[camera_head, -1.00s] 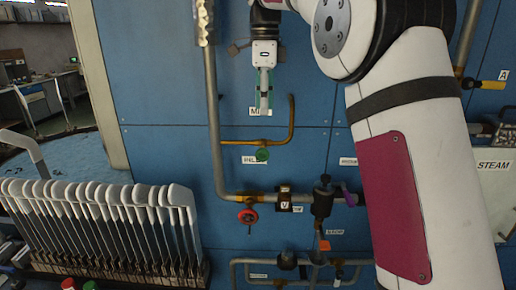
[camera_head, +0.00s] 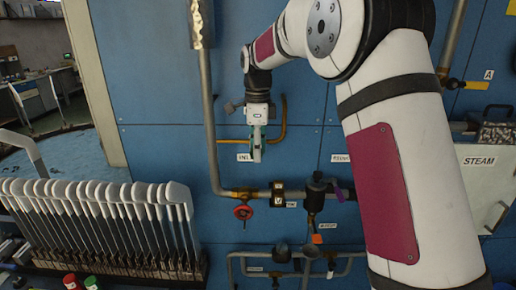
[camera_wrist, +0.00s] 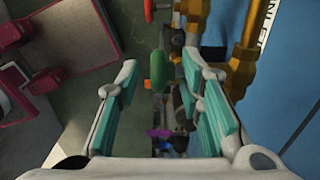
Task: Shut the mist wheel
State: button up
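My gripper (camera_head: 256,152) points down in front of the blue panel, at the brass pipe (camera_head: 283,120). In the wrist view its two teal-padded fingers (camera_wrist: 160,78) are apart, with nothing gripped. A green wheel (camera_wrist: 158,70) stands edge-on between and just beyond the fingertips, beside brass fittings. I cannot tell whether they touch. In the head view my gripper hides this wheel. A label reading "INL" (camera_head: 243,157) is beside it. No mist label is readable now, so I cannot confirm which wheel is the mist one.
A rack of white sock boards (camera_head: 100,215) stands at left. A steam box (camera_head: 485,185) is at right.

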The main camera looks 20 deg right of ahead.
grip_shut()
